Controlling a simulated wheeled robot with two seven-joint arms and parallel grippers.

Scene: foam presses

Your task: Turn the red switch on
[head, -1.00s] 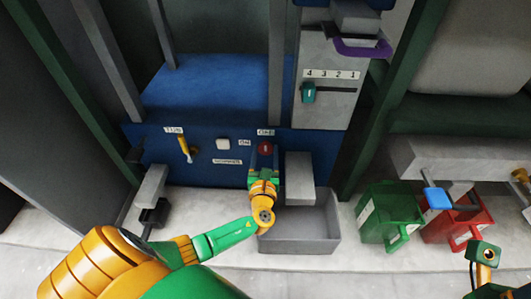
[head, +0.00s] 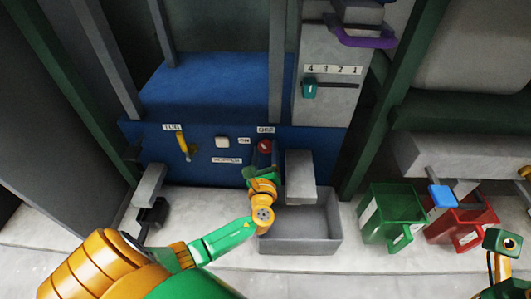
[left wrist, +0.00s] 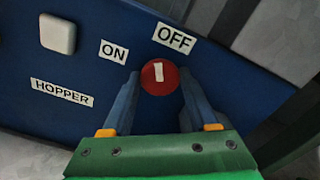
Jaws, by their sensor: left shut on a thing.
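The red switch (head: 265,146) is a round red knob with a white mark on the blue panel. In the left wrist view the red switch (left wrist: 159,77) sits between the ON label (left wrist: 113,52) on its left and the OFF label (left wrist: 174,38) above it. Its mark stands nearly upright in that view. My left gripper (left wrist: 159,83) is shut on the knob, one finger on each side. In the head view my left gripper (head: 262,160) covers the knob's lower part.
A white button (head: 222,142) and a yellow lever (head: 183,143) are on the panel to the left. A grey open bin (head: 300,242) stands below. A green bin (head: 390,215) and a red bin (head: 465,225) stand to the right.

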